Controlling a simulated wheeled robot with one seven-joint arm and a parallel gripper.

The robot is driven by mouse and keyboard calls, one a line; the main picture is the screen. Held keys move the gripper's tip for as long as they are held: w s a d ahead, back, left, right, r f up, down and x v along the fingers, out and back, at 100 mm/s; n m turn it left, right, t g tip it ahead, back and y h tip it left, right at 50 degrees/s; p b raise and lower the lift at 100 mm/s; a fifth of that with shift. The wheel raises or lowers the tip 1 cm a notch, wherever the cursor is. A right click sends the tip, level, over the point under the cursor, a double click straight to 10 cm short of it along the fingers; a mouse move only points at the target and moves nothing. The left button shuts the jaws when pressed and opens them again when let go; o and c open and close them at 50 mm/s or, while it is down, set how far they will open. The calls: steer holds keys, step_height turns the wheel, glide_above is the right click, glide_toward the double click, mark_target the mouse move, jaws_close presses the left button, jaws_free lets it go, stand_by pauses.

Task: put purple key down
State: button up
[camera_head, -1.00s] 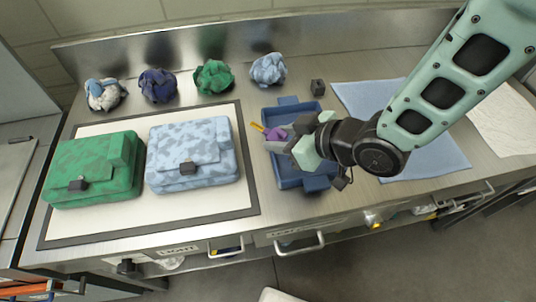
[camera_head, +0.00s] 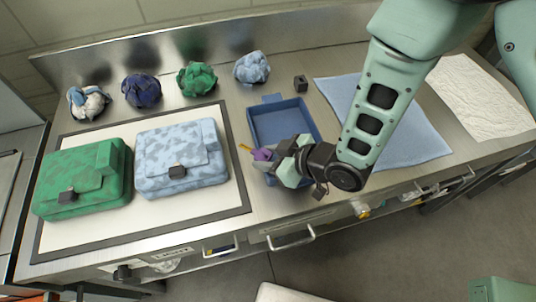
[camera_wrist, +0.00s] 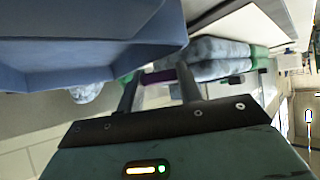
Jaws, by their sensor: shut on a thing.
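The purple key (camera_head: 262,154) has a purple head and a yellow shaft. My gripper (camera_head: 270,157) is shut on its purple part, at the left front edge of the blue tray (camera_head: 252,123). The yellow shaft sticks out toward the light blue bag. In the wrist view the purple piece (camera_wrist: 158,77) shows between the two fingers of my gripper (camera_wrist: 160,80). The key appears held above the surface; the exact height is unclear. The front of the tray is partly hidden by my gripper.
A green bag (camera_head: 85,178) and a light blue bag (camera_head: 181,160) lie on a dark-edged white board (camera_head: 200,204). Several crumpled cloths, including a green one (camera_head: 197,78), line the back. A small black block (camera_head: 300,83) and a blue cloth (camera_head: 425,135) are to the right.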

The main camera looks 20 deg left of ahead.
steer(key=shift+f+b, duration=0.4)
steer(key=shift+f, duration=0.25)
steer(key=o, duration=1)
steer(key=shift+r, duration=0.1)
steer(key=shift+o, duration=0.2)
